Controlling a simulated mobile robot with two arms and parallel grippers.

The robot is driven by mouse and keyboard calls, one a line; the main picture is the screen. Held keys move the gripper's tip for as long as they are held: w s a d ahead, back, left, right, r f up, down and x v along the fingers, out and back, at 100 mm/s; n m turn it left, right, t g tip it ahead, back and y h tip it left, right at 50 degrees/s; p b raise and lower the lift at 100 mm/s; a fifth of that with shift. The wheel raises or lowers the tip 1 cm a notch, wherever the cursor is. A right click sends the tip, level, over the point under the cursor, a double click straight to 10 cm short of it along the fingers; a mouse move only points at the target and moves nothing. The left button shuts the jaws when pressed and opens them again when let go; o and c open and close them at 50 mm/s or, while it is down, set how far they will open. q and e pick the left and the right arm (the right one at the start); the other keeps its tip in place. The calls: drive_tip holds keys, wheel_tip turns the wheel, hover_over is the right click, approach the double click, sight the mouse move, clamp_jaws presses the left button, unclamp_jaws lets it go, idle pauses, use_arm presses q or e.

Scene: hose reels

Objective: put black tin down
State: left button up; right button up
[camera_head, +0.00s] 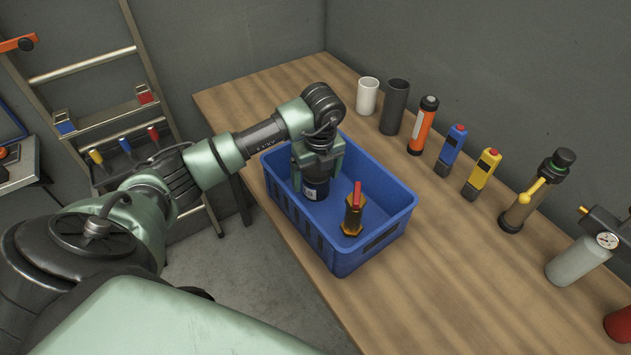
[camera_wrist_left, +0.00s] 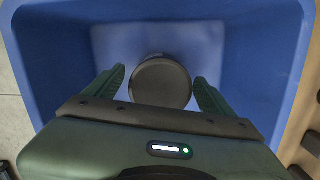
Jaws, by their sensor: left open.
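The black tin (camera_head: 316,187) stands upright inside the blue crate (camera_head: 347,262), near its left end. The tin's round dark top (camera_wrist_left: 161,82) shows in the left wrist view, between the two fingers. My left gripper (camera_head: 318,165) reaches down into the crate from above. Its jaws (camera_wrist_left: 160,88) are open, one finger on each side of the tin, with a small gap showing beside it. In the head view the gripper covers the upper part of the tin. My right gripper is in neither view.
A brass nozzle with a red handle (camera_head: 353,212) stands in the crate, right of the tin. On the wooden table (camera_head: 440,280) behind the crate stand a white cup (camera_head: 367,97), a dark grey cup (camera_head: 394,107), an orange flashlight (camera_head: 422,127) and several other tools. Table space right of the crate is clear.

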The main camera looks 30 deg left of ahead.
sight(318, 176)
use_arm(q)
drive_tip(key=r, duration=0.3)
drive_tip(key=r+b, duration=0.1)
drive_tip(key=r, duration=0.2)
drive_tip(key=d+r+b, duration=0.1)
drive_tip(key=r, duration=0.2)
drive_tip(key=shift+s+r, duration=0.25)
drive_tip(key=shift+r, duration=0.05)
drive_tip(key=shift+r, duration=0.1)
